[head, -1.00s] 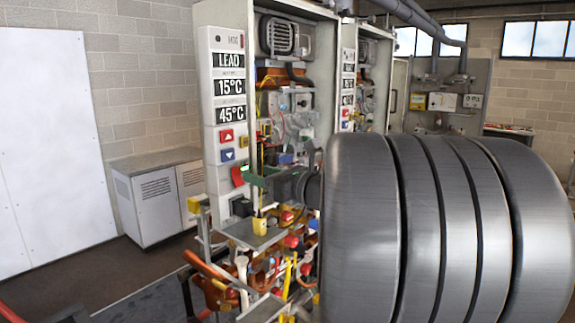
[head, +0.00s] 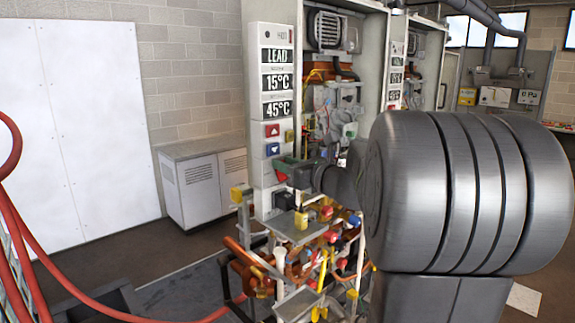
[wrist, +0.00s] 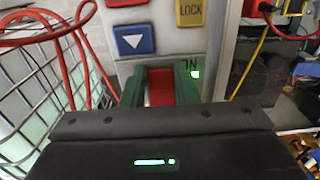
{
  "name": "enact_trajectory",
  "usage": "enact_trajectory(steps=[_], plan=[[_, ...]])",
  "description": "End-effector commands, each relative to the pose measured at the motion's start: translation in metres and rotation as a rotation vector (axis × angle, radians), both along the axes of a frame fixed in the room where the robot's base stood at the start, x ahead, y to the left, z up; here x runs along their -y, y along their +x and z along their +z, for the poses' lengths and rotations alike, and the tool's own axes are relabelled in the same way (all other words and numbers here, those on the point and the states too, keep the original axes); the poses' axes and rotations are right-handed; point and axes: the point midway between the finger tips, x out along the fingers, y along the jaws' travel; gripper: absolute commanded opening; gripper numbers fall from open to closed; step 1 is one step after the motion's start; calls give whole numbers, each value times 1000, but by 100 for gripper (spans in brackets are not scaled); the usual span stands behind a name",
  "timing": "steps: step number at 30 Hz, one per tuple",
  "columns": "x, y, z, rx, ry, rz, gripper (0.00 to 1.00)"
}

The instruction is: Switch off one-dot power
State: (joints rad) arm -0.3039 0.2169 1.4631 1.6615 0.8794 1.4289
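The near heater's white control panel (head: 278,150) stands at the middle left in the head view, with LEAD, 15°C and 45°C displays. In the wrist view a red switch (wrist: 160,86) sits low on this panel, beside the word ON and a lit green lamp (wrist: 195,73). My gripper (wrist: 160,82) has its green fingers on either side of the switch. I cannot tell whether they press on it. In the head view my gripper (head: 287,168) is at the panel's lower part, and the switch is mostly hidden. I cannot make out a dot mark.
A blue arrow button (wrist: 134,40) and a yellow LOCK button (wrist: 190,12) are above the switch. A second heater (head: 396,75) stands behind. Pipes and valves (head: 300,260) crowd below the panel. A red hose (head: 30,265) loops at left. A grey cabinet (head: 200,185) stands behind left.

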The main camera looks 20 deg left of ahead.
Motion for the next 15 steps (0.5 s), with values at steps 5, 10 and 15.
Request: enact_trajectory(steps=[5, 10, 15], plan=[[0, 0, -1, 1, 2, 0, 4], [1, 0, -4, 9, 21, 0, 4], [2, -1, -8, 28, 65, 0, 4]])
